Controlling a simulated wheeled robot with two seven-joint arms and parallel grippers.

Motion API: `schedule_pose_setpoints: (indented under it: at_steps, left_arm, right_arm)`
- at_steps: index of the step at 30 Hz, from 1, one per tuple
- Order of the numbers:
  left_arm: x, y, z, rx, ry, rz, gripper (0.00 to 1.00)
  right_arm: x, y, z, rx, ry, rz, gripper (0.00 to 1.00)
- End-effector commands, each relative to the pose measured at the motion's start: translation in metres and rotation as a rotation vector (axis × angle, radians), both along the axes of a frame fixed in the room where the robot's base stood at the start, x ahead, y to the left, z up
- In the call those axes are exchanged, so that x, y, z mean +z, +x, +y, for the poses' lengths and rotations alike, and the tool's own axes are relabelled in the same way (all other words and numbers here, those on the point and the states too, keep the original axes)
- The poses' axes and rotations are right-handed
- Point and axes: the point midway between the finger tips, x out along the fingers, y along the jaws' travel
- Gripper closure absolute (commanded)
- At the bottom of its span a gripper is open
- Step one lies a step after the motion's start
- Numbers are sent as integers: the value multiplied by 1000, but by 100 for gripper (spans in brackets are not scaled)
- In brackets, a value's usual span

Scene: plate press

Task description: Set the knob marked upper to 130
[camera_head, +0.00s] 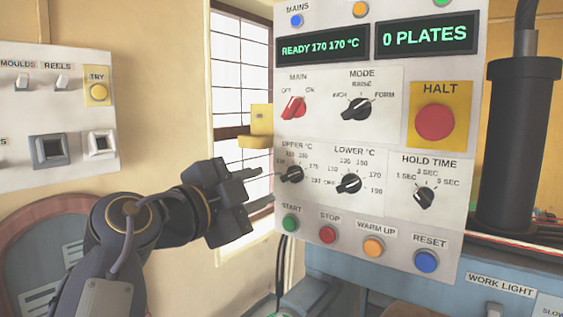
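The knob marked UPPER °C (292,174) is a small black knob on the light grey control panel. Its scale has 150, 170 and 190 on the upper and right side; the smaller marks are blurred. I cannot tell exactly where its pointer stands. The display (322,47) reads READY 170 170 °C.
The LOWER °C knob (349,184) is close on the right, the MAIN switch (293,107) above. START (290,223) and STOP (328,234) buttons lie below. A yellow block (256,141) juts from the panel's left edge. A red HALT button (435,122) is at right.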

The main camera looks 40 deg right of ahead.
Motion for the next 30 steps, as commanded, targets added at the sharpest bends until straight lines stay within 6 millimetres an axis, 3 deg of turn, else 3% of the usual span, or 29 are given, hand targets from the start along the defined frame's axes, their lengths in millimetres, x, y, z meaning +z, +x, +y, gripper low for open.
schedule_pose_setpoints:
  at_steps: [15, 26, 30]
  left_arm:
    - [28, 0, 0, 0, 0, 0, 64]
    - [28, 0, 0, 0, 0, 0, 64]
    - [29, 0, 0, 0, 0, 0, 64]
  right_arm:
    - [1, 18, -67, -6, 3, -5, 66]
    - [-1, 21, -72, -3, 1, -5, 66]
    - [-1, 20, -72, -3, 1, -5, 85]
